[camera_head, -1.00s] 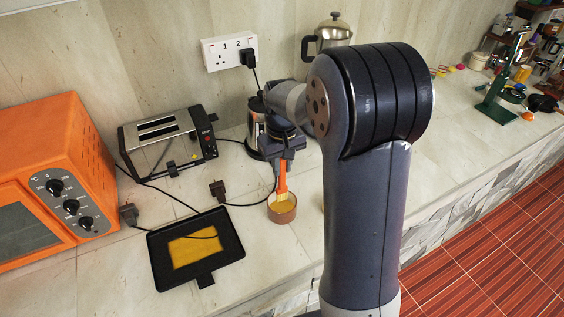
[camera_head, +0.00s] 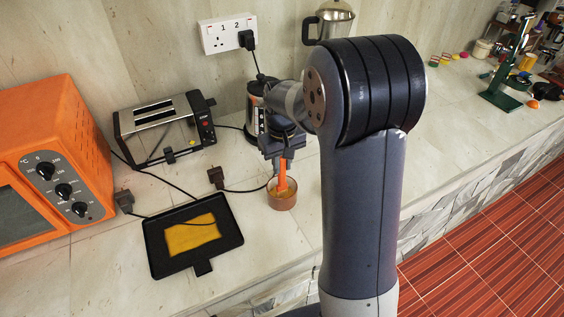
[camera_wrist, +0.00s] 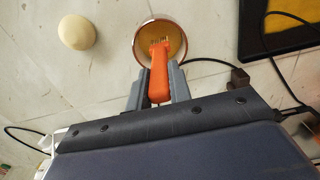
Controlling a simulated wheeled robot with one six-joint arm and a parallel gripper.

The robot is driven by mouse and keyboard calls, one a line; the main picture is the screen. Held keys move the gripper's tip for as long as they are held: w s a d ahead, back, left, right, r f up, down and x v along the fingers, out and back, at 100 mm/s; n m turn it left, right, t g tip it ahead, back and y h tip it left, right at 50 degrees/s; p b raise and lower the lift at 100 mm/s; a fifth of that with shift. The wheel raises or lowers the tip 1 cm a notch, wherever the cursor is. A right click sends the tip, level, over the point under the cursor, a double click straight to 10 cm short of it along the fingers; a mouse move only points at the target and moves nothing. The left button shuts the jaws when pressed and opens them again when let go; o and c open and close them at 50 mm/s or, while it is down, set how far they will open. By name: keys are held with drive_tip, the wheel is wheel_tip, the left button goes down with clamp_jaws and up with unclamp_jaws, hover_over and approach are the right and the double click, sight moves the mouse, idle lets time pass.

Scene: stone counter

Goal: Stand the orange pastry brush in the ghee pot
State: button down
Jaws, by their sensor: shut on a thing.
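The orange pastry brush (camera_head: 283,177) points down, with its lower end inside the ghee pot (camera_head: 282,203), a small round brownish pot on the counter. In the wrist view the brush handle (camera_wrist: 158,78) runs over the rim of the pot (camera_wrist: 137,45), and pale bristles show inside. My gripper (camera_head: 284,158) is shut on the upper handle, above the pot; in the wrist view its two fingers (camera_wrist: 157,90) press on both sides of the handle. Whether the bristles touch the pot's floor I cannot tell.
A black tray (camera_head: 160,255) with a yellow sheet lies left of the pot. A toaster (camera_head: 165,130), a plug (camera_head: 216,177) with its cable, and an orange oven (camera_head: 55,140) stand further left. A cream round object (camera_wrist: 76,32) sits near the pot.

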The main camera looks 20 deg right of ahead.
drive_tip(key=shift+f, duration=0.4)
drive_tip(key=c, duration=0.8)
unclamp_jaws()
drive_tip(key=shift+r, duration=0.1)
wheel_tip(320, 180, up, 9)
drive_tip(key=p, duration=0.6)
idle(0.6)
wheel_tip(320, 180, up, 5)
drive_tip(key=shift+f, duration=0.1)
idle(0.6)
